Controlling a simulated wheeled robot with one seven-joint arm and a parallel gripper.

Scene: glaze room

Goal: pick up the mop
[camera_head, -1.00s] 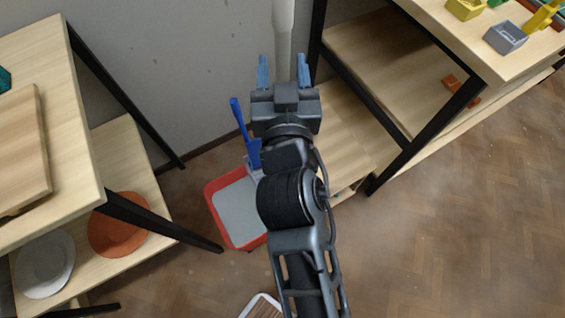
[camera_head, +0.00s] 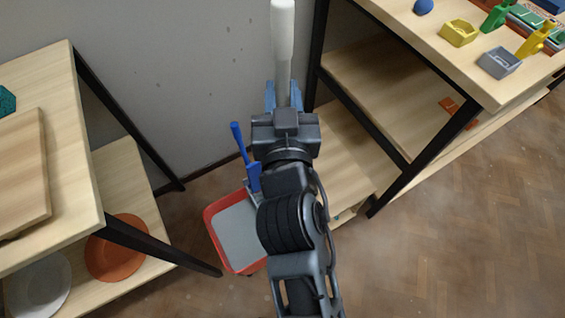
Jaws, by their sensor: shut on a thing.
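The mop (camera_head: 284,40) shows as an upright pale grey handle with a thicker white top end, in front of the grey wall at the top middle. My gripper (camera_head: 284,96) has its blue fingers closed on both sides of this handle. The lower part of the mop is hidden behind my gripper and arm, so I cannot see its head.
A red tray (camera_head: 217,237) with a grey inside and a blue-handled tool (camera_head: 238,140) are on the floor left of my arm. Wooden shelf units stand close at left (camera_head: 60,75) and right (camera_head: 440,55). Open parquet floor (camera_head: 460,240) lies at lower right.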

